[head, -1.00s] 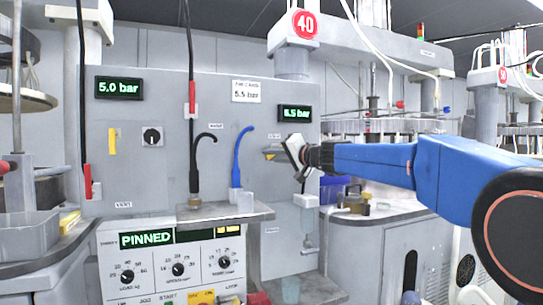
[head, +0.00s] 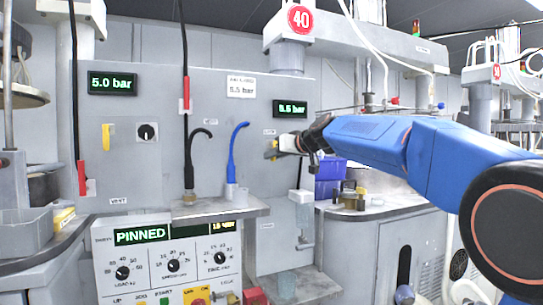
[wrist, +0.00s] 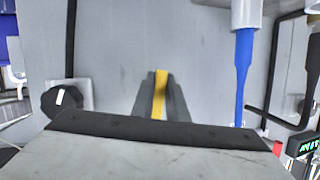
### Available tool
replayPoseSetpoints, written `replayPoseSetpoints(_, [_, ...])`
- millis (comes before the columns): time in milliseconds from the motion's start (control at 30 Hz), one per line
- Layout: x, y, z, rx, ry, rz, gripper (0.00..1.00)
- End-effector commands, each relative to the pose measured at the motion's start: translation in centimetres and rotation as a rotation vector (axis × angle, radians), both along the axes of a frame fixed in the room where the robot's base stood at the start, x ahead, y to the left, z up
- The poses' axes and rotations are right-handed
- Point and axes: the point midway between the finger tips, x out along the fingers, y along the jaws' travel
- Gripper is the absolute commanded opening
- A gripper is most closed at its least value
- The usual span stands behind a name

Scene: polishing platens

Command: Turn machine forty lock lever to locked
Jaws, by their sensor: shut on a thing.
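Machine forty carries a red "40" sign (head: 301,19) at the top. A yellow lever (wrist: 160,92) sits on its grey panel, beneath the right "5.5 bar" display (head: 291,109). My gripper (head: 275,149) has reached the panel from the right and is shut on this lever. In the wrist view its two dark fingers (wrist: 160,98) lie on either side of the yellow strip. In the head view the fingers cover most of the lever, so its exact angle is hard to tell. The small label above it is unreadable.
A blue hose (head: 235,150) and a black hose (head: 190,160) stand left of the lever, above a grey shelf (head: 220,212). A black knob (wrist: 63,99) is close by in the wrist view. Another yellow lever (head: 106,137) stands upright further left. Blue bins (head: 328,180) are at right.

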Motion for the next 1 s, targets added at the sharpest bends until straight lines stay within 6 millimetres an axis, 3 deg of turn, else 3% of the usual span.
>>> replayPoseSetpoints(367, [0.18,-0.52,0.00,-0.143,-0.048,0.000,0.00])
replayPoseSetpoints(900, [0.20,-0.61,0.02,-0.162,-0.054,-0.001,0.00])
replayPoseSetpoints(933, [0.20,-0.61,0.02,-0.162,-0.054,-0.001,0.20])
replayPoseSetpoints(1000, [0.20,-0.61,0.01,-0.162,-0.054,-0.001,0.32])
